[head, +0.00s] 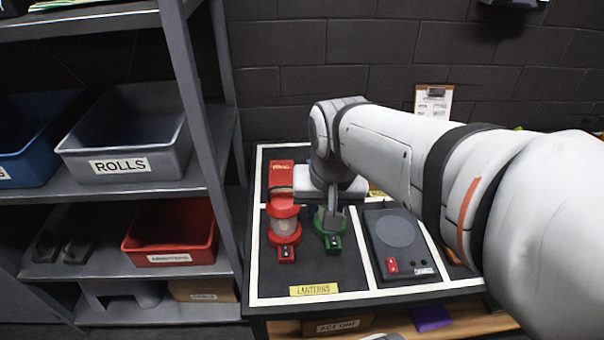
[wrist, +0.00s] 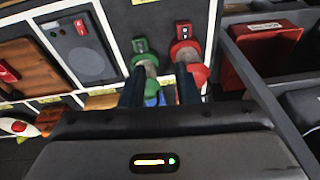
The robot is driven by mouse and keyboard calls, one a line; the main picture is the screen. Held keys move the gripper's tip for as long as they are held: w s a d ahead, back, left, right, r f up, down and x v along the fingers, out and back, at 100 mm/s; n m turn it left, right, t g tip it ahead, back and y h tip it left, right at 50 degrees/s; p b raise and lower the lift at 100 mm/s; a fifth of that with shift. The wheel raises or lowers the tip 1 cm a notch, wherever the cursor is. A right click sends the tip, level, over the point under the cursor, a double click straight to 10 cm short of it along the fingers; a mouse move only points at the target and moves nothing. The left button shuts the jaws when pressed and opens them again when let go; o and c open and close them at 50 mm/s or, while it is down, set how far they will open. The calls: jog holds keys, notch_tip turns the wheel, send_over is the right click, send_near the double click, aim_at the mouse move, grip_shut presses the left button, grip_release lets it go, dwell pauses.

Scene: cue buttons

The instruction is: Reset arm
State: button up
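A red lantern (head: 285,224) and a green lantern (head: 330,222) stand side by side on the dark table section labelled LANTERNS. In the wrist view the red lantern (wrist: 187,52) and the green lantern (wrist: 145,60) show just past my fingertips. My gripper (wrist: 161,80) has its two dark fingers apart, with nothing visible held between them. In the head view my gripper (head: 333,197) points down over the green lantern and hides its upper part. Whether a finger touches either lantern I cannot tell.
A dark device with a round pad and red switch (head: 397,240) lies right of the lanterns. A red box (head: 281,176) is behind the red lantern. A shelf with a grey ROLLS bin (head: 128,135) and a red bin (head: 172,232) stands close on the left.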

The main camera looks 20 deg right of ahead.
jog(key=s+n, duration=0.1)
jog(key=s+f+n, duration=0.1)
jog(key=n, duration=0.1)
jog(key=shift+s+a+f, duration=0.15)
jog(key=shift+s, duration=0.2)
dwell(0.3)
